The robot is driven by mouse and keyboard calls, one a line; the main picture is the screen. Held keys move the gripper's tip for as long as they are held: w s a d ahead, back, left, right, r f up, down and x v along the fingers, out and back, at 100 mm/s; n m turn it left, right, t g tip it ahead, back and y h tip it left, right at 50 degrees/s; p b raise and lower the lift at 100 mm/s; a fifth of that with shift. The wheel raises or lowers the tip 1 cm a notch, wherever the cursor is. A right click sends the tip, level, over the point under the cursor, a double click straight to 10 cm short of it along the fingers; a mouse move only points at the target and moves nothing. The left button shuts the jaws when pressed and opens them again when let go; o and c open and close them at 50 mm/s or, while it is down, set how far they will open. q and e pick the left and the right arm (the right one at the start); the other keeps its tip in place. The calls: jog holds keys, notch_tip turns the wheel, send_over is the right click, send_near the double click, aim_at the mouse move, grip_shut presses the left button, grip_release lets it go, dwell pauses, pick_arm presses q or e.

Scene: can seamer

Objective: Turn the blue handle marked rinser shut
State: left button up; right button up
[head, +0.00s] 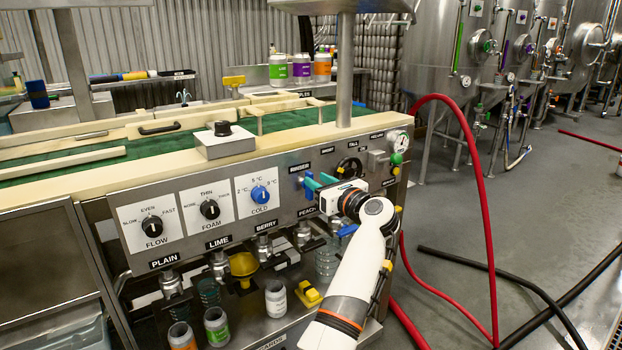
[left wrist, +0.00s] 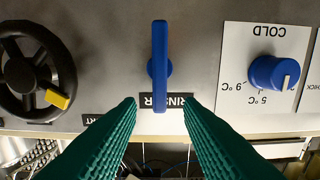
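The blue rinser handle (left wrist: 159,65) is a straight bar on the grey front panel, standing upright in the left wrist view. Its lower end in that view crosses the RINSER label, hiding part of the word. In the head view the handle (head: 307,188) shows at the panel, partly behind my gripper. My left gripper (left wrist: 159,103) is open, with its green fingers on either side of the bar's lower end and a gap on both sides. It also shows in the head view (head: 318,187), facing the panel. My right gripper is in neither view.
A blue COLD knob (left wrist: 272,73) is beside the handle, and a black handwheel (left wrist: 37,68) with a yellow tab is on its other side. FOAM (head: 209,209) and FLOW (head: 152,226) knobs are farther left. A red hose (head: 487,200) loops at the right.

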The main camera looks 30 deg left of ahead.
aim_at(312, 177)
pick_arm(q)
jog(key=shift+x, duration=2.4)
grip_shut()
